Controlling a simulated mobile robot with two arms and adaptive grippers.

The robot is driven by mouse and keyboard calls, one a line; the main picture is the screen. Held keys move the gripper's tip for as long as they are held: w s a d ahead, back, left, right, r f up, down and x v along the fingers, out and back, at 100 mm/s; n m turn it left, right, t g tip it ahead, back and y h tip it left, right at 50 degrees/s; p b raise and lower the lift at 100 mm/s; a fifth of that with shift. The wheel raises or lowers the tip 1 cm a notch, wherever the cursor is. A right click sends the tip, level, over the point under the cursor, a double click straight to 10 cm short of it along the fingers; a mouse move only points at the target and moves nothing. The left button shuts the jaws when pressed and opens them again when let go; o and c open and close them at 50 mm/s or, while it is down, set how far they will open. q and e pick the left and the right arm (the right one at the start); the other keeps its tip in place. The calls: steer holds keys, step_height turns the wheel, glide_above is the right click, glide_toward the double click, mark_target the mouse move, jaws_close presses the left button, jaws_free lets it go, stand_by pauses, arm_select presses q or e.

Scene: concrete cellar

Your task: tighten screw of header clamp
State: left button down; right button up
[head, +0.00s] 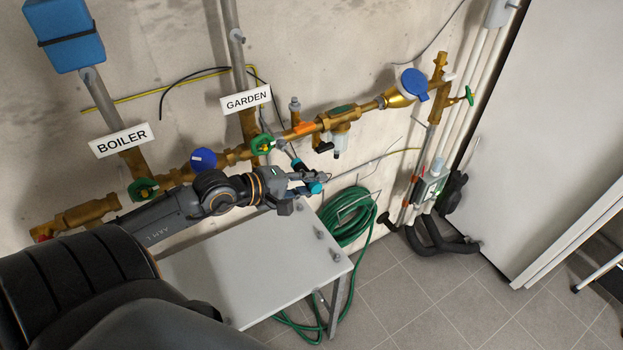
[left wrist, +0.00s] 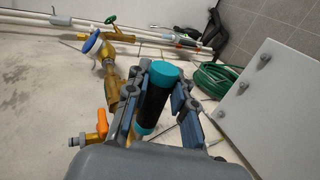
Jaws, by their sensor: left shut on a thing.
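My left gripper (head: 318,179) is shut on a screwdriver with a black handle and teal ends (head: 299,165). In the left wrist view, the black and teal handle (left wrist: 154,100) sits between the two fingers (left wrist: 160,100). The gripper is just in front of and below the brass header (head: 343,118), near the green valve under the GARDEN label. The header also shows in the left wrist view (left wrist: 128,95). I cannot clearly make out the clamp, its screw or whether the screwdriver tip touches it. My right gripper is not in view.
A white table (head: 255,265) stands below the header, with a coiled green hose (head: 348,217) beside it. A blue-capped brass fitting (head: 411,84) and several green valve handles stick out from the pipes. Tiled floor (head: 430,290) lies open at right.

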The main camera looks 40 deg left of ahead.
arm_select(q)
steer(key=shift+d, duration=0.15)
steer(key=shift+s+d, duration=0.2)
steer(key=shift+d, duration=0.3)
stand_by(0.4)
steer(key=shift+s+d, duration=0.15)
steer(key=shift+d, duration=0.2)
steer(key=shift+s+d, duration=0.25)
steer(key=shift+d, duration=0.35)
steer(key=shift+s+d, duration=0.3)
steer(key=shift+d, duration=0.3)
steer(key=shift+s+d, duration=0.25)
steer(key=shift+d, duration=0.35)
